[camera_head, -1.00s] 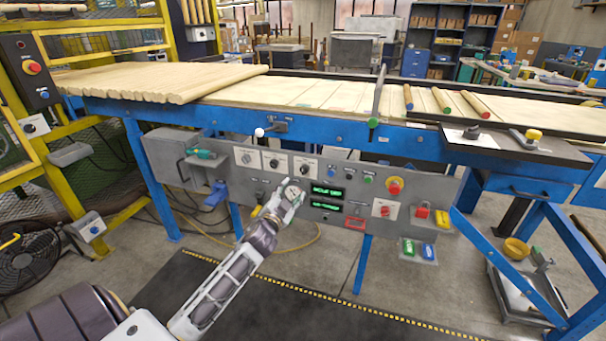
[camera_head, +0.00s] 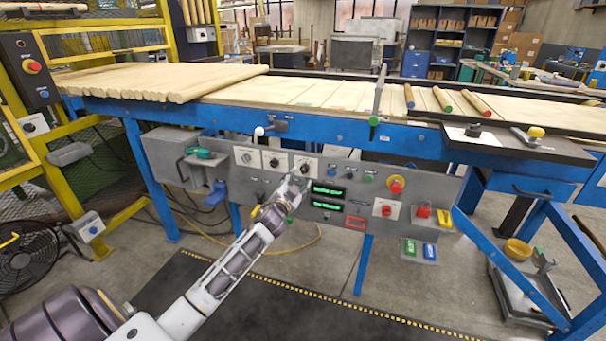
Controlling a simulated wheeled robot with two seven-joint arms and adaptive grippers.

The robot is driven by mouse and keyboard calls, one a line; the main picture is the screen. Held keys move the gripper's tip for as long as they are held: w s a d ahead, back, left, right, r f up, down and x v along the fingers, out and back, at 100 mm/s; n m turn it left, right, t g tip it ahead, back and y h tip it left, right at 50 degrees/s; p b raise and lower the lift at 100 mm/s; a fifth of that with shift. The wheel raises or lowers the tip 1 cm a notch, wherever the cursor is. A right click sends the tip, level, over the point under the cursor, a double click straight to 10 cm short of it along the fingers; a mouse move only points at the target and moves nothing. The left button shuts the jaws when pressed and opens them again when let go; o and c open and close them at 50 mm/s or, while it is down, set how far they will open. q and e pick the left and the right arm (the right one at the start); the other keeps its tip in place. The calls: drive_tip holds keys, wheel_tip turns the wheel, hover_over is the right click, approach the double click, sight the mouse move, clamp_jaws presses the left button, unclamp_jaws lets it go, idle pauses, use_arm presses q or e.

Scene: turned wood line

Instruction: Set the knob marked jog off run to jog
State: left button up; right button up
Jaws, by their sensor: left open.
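My right gripper is not in view.
Green displays (camera_head: 327,189), a red emergency button (camera_head: 396,184) and a red knob (camera_head: 386,211) lie to the right on the panel. Above runs the blue conveyor frame (camera_head: 340,133) with wooden pieces. A teal-handled tool (camera_head: 200,153) rests at the panel's left.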

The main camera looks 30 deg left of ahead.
sight(304, 171)
use_arm(q)
drive_tip(key=shift+b+x, duration=0.4)
drive_tip(key=shift+x, duration=2.6)
drive_tip(key=shift+w, duration=0.3)
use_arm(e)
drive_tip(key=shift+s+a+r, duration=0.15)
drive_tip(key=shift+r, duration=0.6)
use_arm(q)
drive_tip(key=c, duration=1)
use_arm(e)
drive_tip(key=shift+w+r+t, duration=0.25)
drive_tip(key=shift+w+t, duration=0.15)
